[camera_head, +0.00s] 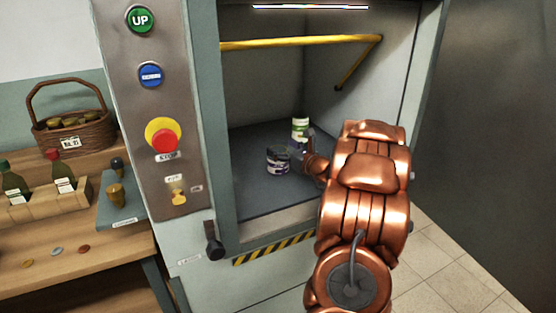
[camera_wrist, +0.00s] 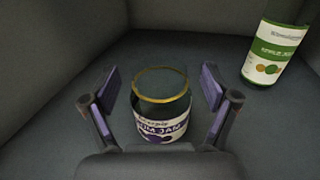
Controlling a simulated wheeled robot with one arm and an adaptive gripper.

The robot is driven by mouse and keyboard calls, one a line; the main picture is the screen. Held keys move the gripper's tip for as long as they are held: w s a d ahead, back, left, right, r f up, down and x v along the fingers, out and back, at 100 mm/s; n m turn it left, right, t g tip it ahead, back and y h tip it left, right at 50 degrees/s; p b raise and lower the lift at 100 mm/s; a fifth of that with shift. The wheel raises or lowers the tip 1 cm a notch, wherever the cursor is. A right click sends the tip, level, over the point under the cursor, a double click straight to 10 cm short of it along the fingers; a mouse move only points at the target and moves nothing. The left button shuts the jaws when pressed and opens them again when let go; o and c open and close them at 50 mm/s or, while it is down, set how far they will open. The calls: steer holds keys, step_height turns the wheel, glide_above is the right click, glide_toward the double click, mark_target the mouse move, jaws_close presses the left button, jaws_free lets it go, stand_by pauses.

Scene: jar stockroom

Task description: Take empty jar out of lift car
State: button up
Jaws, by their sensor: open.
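The empty jar (camera_head: 279,159) stands upright on the grey floor of the lift car (camera_head: 262,198). In the wrist view the jar (camera_wrist: 162,112) is clear glass with a gold rim, no lid, and a plum jam label. My gripper (camera_head: 300,160) reaches into the car from the right. In the wrist view my gripper (camera_wrist: 160,88) is open, with one finger on each side of the jar and a gap to it on both sides. The lower front of the jar is partly hidden by my gripper's body.
A second container with a green and white label (camera_wrist: 274,50) stands behind and right of the jar. A yellow rail (camera_head: 300,41) crosses the car above. The control panel (camera_head: 160,110) borders the opening at left. A wooden bench (camera_head: 85,262) stands further left.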

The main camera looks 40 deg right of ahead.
steer(key=shift+w, duration=0.8)
steer(key=shift+d, duration=0.1)
jaws_close()
